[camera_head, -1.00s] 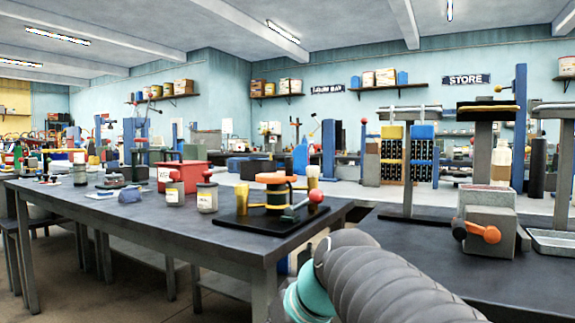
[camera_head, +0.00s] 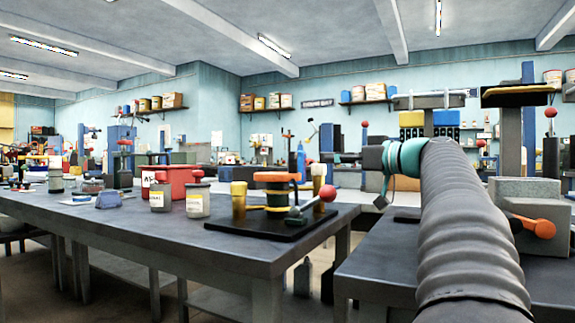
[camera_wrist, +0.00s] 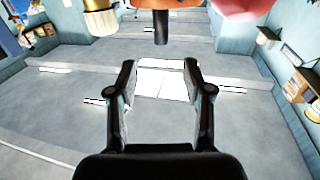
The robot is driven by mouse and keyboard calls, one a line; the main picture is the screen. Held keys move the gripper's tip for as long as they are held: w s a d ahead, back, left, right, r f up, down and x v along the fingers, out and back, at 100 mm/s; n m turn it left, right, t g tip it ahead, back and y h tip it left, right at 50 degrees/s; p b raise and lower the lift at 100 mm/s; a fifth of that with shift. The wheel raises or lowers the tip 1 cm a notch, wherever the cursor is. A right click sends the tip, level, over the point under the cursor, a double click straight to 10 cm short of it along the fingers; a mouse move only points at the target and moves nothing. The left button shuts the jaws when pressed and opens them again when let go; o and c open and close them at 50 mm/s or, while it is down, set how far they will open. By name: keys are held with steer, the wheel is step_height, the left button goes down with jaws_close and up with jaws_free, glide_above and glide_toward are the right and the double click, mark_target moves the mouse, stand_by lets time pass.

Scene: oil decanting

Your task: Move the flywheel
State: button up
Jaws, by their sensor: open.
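I cannot tell for certain which part is the flywheel. A round device with an orange top disc (camera_head: 277,177) and dark and yellow bands stands on a black base plate (camera_head: 243,224) at the near table's right end. A lever with a red ball (camera_head: 327,193) is beside it. My arm reaches up from the lower right in the head view, its end right of and above the device. My gripper (camera_wrist: 160,68) is open and empty in the wrist view, its fingers apart. The wrist view is upside down, with the ceiling behind the fingers.
Brass cups (camera_head: 238,199) flank the device. Grey jars (camera_head: 198,198) and a red box (camera_head: 172,183) stand to its left. A grey block with an orange handle (camera_head: 532,226) sits on the right bench. A gap separates the two benches.

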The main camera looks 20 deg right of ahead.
mark_target(293, 174)
steer(key=p+x, duration=0.1)
steer(key=x, duration=1.1)
steer(key=shift+w+a, duration=0.25)
steer(key=shift+c, duration=0.2)
jaws_close()
steer(key=shift+d, duration=0.1)
